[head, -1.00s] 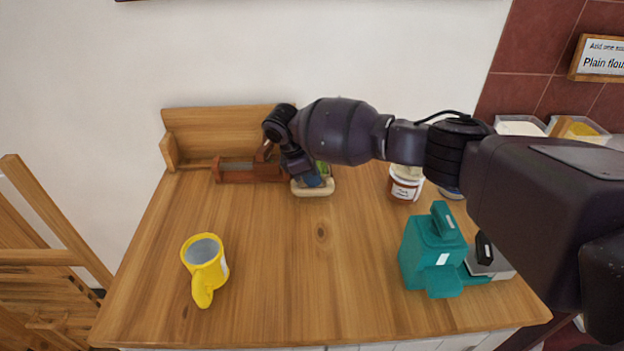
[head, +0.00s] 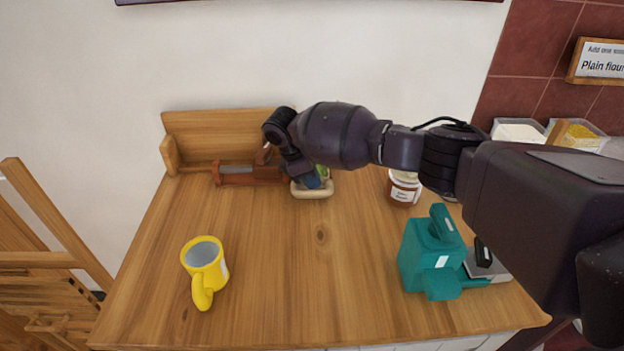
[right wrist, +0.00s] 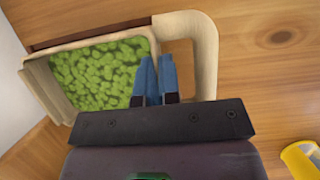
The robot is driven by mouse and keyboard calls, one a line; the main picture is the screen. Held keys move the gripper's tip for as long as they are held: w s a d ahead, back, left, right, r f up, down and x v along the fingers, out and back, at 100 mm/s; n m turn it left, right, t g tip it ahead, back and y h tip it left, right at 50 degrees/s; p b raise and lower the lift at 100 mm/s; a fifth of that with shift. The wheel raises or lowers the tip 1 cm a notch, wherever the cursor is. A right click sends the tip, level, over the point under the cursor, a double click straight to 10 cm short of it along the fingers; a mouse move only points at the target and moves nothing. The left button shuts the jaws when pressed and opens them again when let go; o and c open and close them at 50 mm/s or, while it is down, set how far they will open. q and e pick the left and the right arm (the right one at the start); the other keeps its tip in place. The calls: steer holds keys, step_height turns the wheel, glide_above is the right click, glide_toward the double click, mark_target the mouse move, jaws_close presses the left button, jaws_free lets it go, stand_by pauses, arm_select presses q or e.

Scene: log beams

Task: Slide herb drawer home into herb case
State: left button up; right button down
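The herb drawer is a cream tray with green herbs and a looped handle. Its handle (head: 312,191) shows below my right gripper in the head view, and its rim (right wrist: 95,40) shows in the right wrist view. The reddish-brown herb case (head: 232,179) is to its left at the back of the counter. My right gripper (head: 309,178) reaches down onto the drawer. Its blue fingers (right wrist: 159,78) straddle the drawer's handle-side wall, close together, and look shut on it. The arm hides where drawer and case meet. My left gripper is not in view.
A yellow mug (head: 205,264) stands at front left, and it shows at the edge of the right wrist view (right wrist: 300,160). A teal appliance (head: 430,258) and a labelled jar (head: 403,187) are on the right. A wooden board (head: 215,135) backs the case. The counter middle is clear.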

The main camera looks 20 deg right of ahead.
steer(key=c, duration=1.2)
jaws_free()
steer(key=shift+c, duration=0.2)
steer(key=p+v, duration=0.1)
steer(key=v, duration=0.9)
steer(key=shift+w+a+r, duration=0.1)
steer(key=shift+a+r, duration=0.05)
steer(key=shift+r, duration=0.25)
